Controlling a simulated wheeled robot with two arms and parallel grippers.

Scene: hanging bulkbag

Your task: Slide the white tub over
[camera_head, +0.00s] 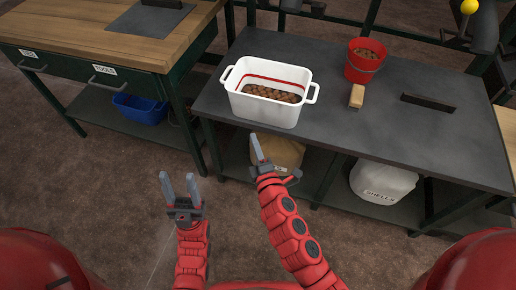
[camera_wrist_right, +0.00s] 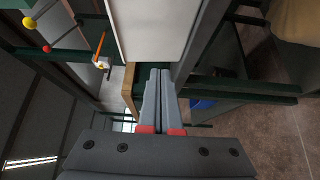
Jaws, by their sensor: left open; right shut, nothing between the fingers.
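The white tub (camera_head: 265,107) stands upright on the dark workbench near its left front part. It has a handle at each end, a red line around its inside, and several brown lumps in it. A white surface, likely the tub's wall, shows at the top of the right wrist view (camera_wrist_right: 150,28). My right gripper (camera_head: 256,148) is shut and empty, just below and in front of the tub; its fingers also show in the right wrist view (camera_wrist_right: 158,90). I cannot tell whether it touches the tub. My left gripper (camera_head: 180,185) is open and empty, in front of the bench.
On the dark workbench (camera_head: 330,120) are a red bucket (camera_head: 363,66) with brown contents, a wooden block (camera_head: 357,97) and a black bar (camera_head: 428,102). Bags (camera_head: 382,182) sit on the lower shelf. A wooden-topped bench (camera_head: 95,50) stands left. The bench between tub and bucket is clear.

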